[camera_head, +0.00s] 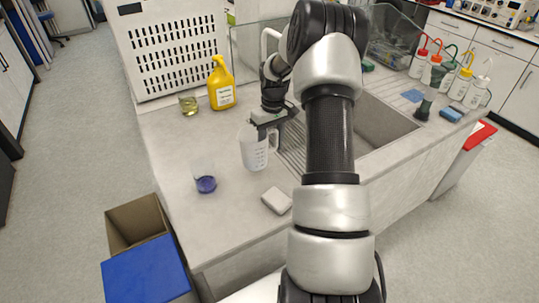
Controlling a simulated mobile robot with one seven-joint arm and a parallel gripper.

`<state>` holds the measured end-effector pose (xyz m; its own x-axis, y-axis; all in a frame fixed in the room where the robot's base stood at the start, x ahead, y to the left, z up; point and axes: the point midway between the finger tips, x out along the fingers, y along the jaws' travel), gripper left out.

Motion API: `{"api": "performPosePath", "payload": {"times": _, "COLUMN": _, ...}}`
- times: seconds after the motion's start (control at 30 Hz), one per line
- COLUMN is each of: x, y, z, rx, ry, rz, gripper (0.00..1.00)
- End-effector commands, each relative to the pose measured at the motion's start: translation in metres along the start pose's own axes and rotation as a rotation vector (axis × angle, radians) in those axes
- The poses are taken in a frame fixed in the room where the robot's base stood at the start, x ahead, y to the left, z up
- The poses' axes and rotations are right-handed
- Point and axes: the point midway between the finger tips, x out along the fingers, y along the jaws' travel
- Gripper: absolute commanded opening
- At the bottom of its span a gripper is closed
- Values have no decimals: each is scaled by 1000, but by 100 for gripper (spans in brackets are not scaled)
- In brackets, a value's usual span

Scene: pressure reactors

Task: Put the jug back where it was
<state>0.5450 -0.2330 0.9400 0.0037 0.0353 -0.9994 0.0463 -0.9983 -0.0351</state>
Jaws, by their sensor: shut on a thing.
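The jug (252,153) is a clear, whitish measuring jug with markings and a handle on its right side. It is upright on or just above the pale counter (225,225), left of the sink; I cannot tell whether its base touches. My gripper (270,130) is at the jug's handle side and is shut on it, pointing down from above. The fingertips are partly hidden by the jug and the gripper body.
A beaker with purple liquid (206,184) and a white block (276,200) stand in front. A yellow bottle (222,85) and a beaker with yellowish liquid (188,104) are behind left. The sink (385,125) lies right, with several wash bottles (460,84) beyond.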

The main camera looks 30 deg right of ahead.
Motion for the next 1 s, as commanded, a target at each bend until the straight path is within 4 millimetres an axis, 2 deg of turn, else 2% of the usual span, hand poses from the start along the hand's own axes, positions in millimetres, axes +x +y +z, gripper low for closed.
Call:
{"api": "performPosePath", "payload": {"times": 0.3, "x": 36, "y": 1, "z": 0, "rx": -1, "ry": -1, "rz": -1, "gripper": 0}}
{"api": "performPosePath", "payload": {"times": 0.7, "x": 42, "y": 1, "z": 0, "rx": -1, "ry": 1, "rz": 0, "gripper": 0}}
{"api": "performPosePath", "payload": {"times": 0.73, "x": 41, "y": 1, "z": 0, "rx": -1, "ry": 0, "rz": 0, "gripper": 46}}
{"api": "performPosePath", "payload": {"times": 0.8, "x": 41, "y": 1, "z": 0, "rx": -1, "ry": 0, "rz": 0, "gripper": 58}}
{"api": "performPosePath", "payload": {"times": 0.83, "x": 41, "y": 1, "z": 0, "rx": -1, "ry": 0, "rz": 0, "gripper": 60}}
{"api": "performPosePath", "payload": {"times": 1.0, "x": 41, "y": 1, "z": 0, "rx": -1, "ry": 0, "rz": 0, "gripper": 60}}
